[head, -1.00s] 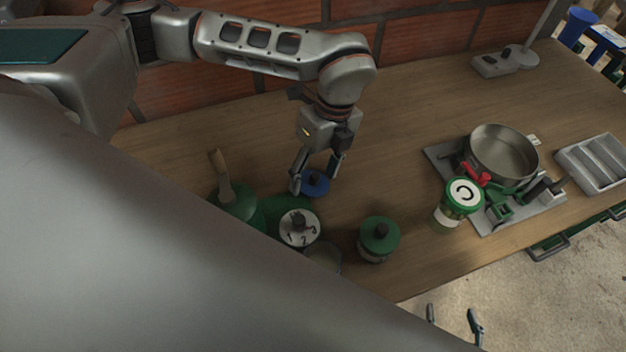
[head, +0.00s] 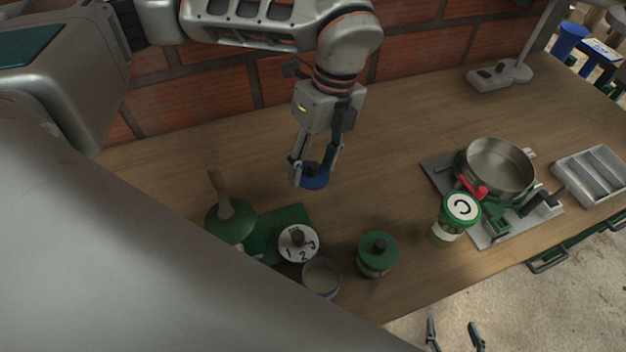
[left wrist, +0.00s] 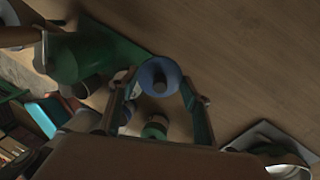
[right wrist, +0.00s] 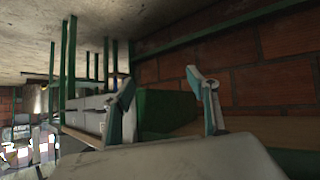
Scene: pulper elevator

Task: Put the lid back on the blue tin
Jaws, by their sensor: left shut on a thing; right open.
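My left gripper (head: 313,171) is shut on the blue lid (head: 315,182), which has a dark knob. It holds the lid above the table, behind the jars. The lid also shows between the fingers in the left wrist view (left wrist: 151,75). The open tin (head: 322,278) stands near the table's front edge, with a pale inside and a bluish-grey rim. My own body partly hides its lower side. The lid is apart from the tin, behind it. My right gripper (head: 455,337) is open and empty, low beyond the table's front edge; its fingers also show in the right wrist view (right wrist: 168,88).
A white-topped tin marked with numbers (head: 297,245) stands on a green mat (head: 290,217), close to the open tin. A green-lidded jar (head: 377,256) is to the right, a green pot (head: 230,222) to the left. A jar marked C (head: 459,214) and a steel pan (head: 499,165) stand further right.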

